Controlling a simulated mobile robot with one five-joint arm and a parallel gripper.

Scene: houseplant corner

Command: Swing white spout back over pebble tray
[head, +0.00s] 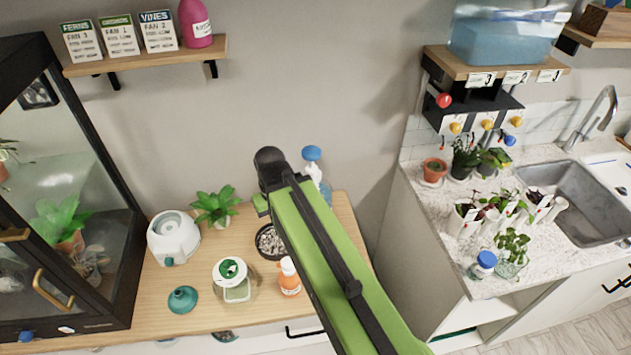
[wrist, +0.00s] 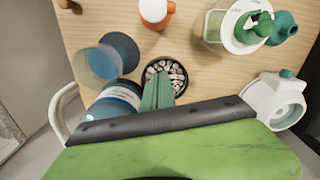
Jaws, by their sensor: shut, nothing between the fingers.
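A white rounded appliance (head: 173,240) stands at the left of the wooden table. In the wrist view (wrist: 268,98) it is at the right edge, with a round collar (wrist: 290,97) on top. I cannot clearly make out which part is the spout. The pebble tray (head: 262,249), dark and round, is filled with pale stones and lies right of the appliance; the wrist view (wrist: 182,84) shows it near the middle. My gripper (wrist: 158,82) is shut and empty. Its green fingers overlap the near part of the tray in the wrist view; I cannot tell how high. My arm hides the tray's right side in the head view.
A potted plant (head: 215,205) stands behind. A green-lidded jar (head: 236,285), teal funnel (head: 183,299) and orange bottle (head: 289,279) are in front. A blue bottle (wrist: 115,100) stands close left of my fingers in the wrist view. A glass cabinet (head: 85,160) borders the left.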

